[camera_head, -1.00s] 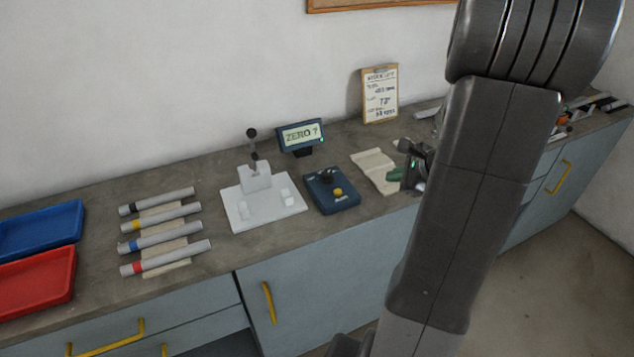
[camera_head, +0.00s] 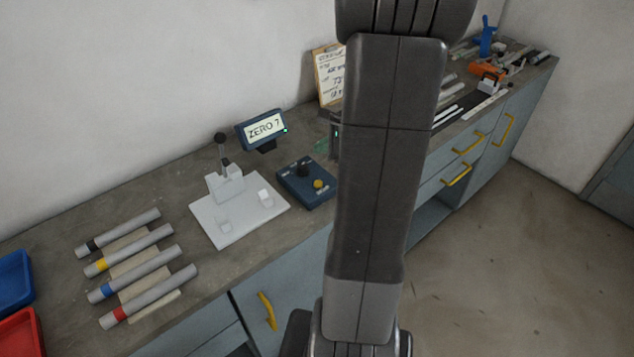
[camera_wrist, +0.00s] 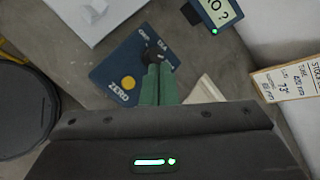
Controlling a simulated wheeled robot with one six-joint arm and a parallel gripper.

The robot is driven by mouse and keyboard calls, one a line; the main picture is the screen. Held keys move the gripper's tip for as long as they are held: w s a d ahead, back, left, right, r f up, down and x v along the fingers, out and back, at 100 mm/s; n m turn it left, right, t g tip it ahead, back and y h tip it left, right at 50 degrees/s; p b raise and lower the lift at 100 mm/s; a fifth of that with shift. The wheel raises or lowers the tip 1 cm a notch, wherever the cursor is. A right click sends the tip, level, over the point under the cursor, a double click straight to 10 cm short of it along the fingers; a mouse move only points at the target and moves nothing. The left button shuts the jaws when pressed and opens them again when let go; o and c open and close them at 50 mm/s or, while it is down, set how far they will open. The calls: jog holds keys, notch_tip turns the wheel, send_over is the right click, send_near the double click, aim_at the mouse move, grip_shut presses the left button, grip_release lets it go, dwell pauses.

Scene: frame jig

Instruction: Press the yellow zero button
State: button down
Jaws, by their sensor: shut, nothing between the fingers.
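The yellow zero button (camera_head: 318,184) sits on the blue control box (camera_head: 298,197), beside a black knob (camera_head: 303,169). In the wrist view the yellow button (camera_wrist: 128,82) has the word ZERO by it and is uncovered. My gripper (camera_wrist: 158,68) is shut and empty. Its green fingers are together and overlap the box's right part in that view, just below the black knob (camera_wrist: 154,50) and right of the button. Height above the box is unclear. In the head view my arm hides most of the gripper. A display (camera_head: 264,129) behind the box reads "ZERO ?".
A white fixture with a lever (camera_head: 225,183) stands left of the box. Several grey tubes with coloured bands (camera_head: 145,266) lie further left, near blue (camera_head: 14,283) and red (camera_head: 18,335) trays. A clipboard (camera_head: 325,75) leans at the wall. Tools lie at the far right end.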

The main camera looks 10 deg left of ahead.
jog(key=shift+f+b, duration=3.65)
jog(key=shift+f, duration=0.75)
jog(key=shift+f, duration=0.1)
jog(key=shift+f+b, duration=0.3)
jog(key=shift+b, duration=0.1)
jog(key=shift+f+b, duration=0.45)
jog(key=shift+f, duration=0.05)
jog(key=shift+r, duration=0.1)
jog(key=shift+r+p, duration=0.75)
jog(key=shift+r, duration=0.1)
jog(key=shift+r, duration=0.1)
notch_tip(320, 180, up, 5)
jog(key=p, duration=0.4)
